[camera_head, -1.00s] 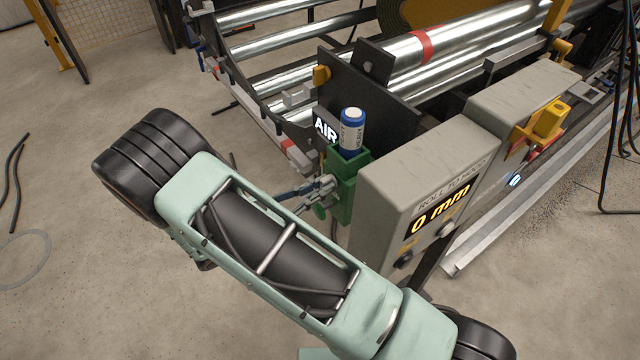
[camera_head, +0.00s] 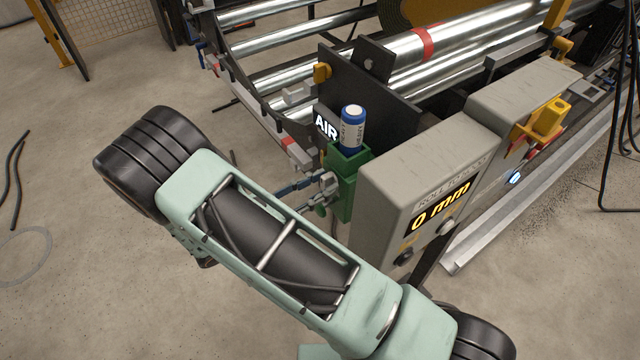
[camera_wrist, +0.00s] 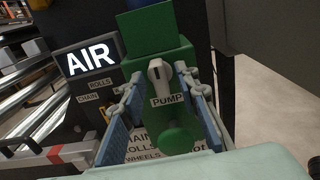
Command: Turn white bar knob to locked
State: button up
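A pale, whitish bar knob (camera_wrist: 158,72) sits on the front of a green pump unit (camera_wrist: 150,30), above a label reading PUMP. It stands roughly upright, tilted slightly. My gripper (camera_wrist: 160,88) is open, with one blue-padded finger on each side of the knob and gaps visible between. In the head view my gripper (camera_head: 322,192) is at the front of the green unit (camera_head: 346,180), and the knob is hidden there or too small to tell. No locked marking is readable.
A grey control box (camera_head: 400,180) with a 0 mm display stands just right of the green unit. It carries a dark knob (camera_head: 404,257) and a pale knob (camera_head: 447,227). A lit AIR sign (camera_wrist: 90,57) is left of the knob. A blue-capped bottle (camera_head: 353,130) stands in the green unit.

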jog(key=shift+a, duration=0.1)
jog(key=v, duration=1.2)
